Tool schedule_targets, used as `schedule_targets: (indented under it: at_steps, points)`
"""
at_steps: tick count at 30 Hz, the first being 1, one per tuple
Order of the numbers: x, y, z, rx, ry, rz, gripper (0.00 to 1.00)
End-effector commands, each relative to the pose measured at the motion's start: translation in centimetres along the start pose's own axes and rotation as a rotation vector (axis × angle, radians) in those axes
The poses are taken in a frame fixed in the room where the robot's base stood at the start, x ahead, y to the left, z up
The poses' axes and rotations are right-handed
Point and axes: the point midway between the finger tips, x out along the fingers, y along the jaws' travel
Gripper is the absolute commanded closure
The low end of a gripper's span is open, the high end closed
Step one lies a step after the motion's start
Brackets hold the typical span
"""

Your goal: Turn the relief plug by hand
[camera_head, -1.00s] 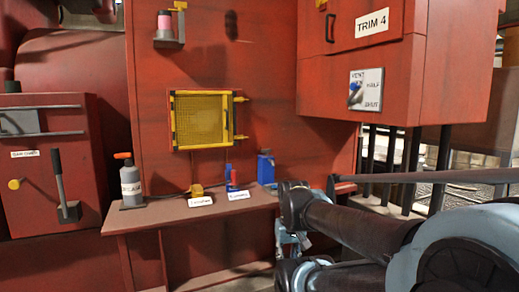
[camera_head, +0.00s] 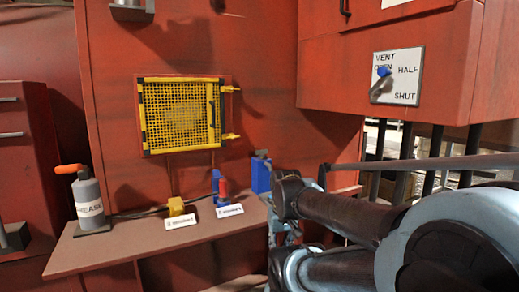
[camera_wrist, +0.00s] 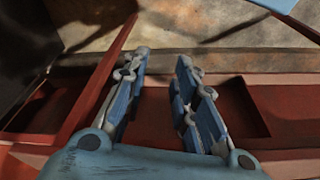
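I cannot pick out a relief plug for certain in either view. My gripper (camera_wrist: 163,68) shows in the wrist view with its two blue-grey fingers apart and nothing between them. Below and beyond the fingers are red panels or ledges and a mottled brown floor. In the head view my arm fills the lower right and hides what lies behind it; the gripper is mostly hidden there.
A red shelf (camera_head: 110,247) carries a grease can (camera_head: 88,205), a yellow block (camera_head: 176,206), a blue-and-red item (camera_head: 222,188) and a blue box (camera_head: 260,175). Above is a yellow mesh door (camera_head: 180,115). A vent lever plate (camera_head: 398,75) is at upper right. Dark rails (camera_head: 440,163) stand at right.

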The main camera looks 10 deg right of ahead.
Motion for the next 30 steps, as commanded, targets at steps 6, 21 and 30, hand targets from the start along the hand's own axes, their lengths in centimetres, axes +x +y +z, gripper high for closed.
schedule_targets:
  at_steps: [6, 21, 30]
  points:
    - [0.0, 0.0, 0.0, 0.000, 0.000, 0.000, 0.74]
    - [-12.0, 0.3, -9.5, -0.428, -0.032, -0.009, 0.74]
    - [-21.5, 0.5, -20.0, -0.867, -0.074, -0.038, 0.74]
